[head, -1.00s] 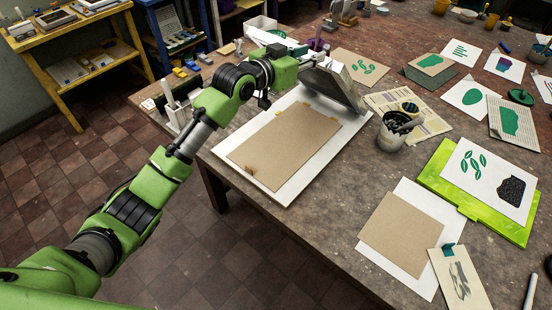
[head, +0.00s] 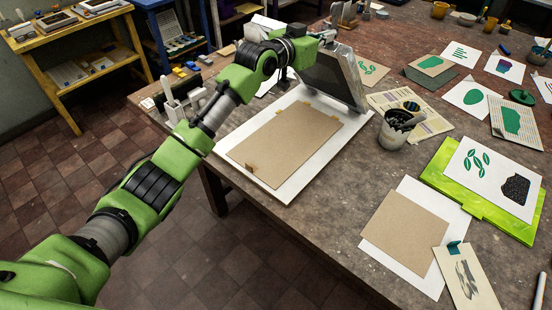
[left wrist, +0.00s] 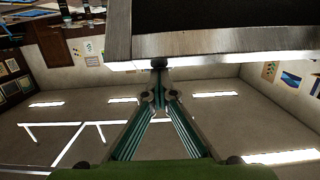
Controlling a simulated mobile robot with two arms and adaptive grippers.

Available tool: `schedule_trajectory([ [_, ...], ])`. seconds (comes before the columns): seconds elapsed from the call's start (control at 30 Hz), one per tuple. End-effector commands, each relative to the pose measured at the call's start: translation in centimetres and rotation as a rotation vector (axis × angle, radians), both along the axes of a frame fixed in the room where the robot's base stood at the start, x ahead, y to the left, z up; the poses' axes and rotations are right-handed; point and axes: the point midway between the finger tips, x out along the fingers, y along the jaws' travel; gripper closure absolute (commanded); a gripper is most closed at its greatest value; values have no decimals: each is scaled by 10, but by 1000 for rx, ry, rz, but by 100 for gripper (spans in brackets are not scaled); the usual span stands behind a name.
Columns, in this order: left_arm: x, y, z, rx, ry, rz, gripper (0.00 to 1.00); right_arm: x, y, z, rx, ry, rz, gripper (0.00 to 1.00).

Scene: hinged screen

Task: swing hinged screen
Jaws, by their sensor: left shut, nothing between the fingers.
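The hinged screen (head: 345,88), a grey metal frame with a dark mesh, stands steeply raised at the back of the white base board (head: 289,197). A brown sheet (head: 285,143) with small tan tabs at its edges lies on the board. My left gripper (head: 328,38) is at the screen's raised upper edge, partly hidden in the head view. In the left wrist view the closed fingertips (left wrist: 159,66) meet right at the edge of the screen frame (left wrist: 215,43), with nothing between them. I cannot tell whether they touch it. My right gripper is not in view.
A pot with dark contents (head: 396,129) stands right of the board. A printed sheet on a green board (head: 430,178) and a brown card (head: 405,232) lie further right.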

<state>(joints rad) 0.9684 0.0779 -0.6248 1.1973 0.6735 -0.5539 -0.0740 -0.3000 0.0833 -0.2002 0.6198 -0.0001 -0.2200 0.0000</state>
Motion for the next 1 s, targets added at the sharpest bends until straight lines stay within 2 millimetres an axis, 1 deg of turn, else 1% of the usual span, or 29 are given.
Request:
schedule_trajectory([
  [0.03, 0, 6, -29, 29, 42, 9, 100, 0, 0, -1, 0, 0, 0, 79],
  [1.0, -53, 47, -88, 34, 42, 11, 100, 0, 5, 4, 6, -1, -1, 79],
])
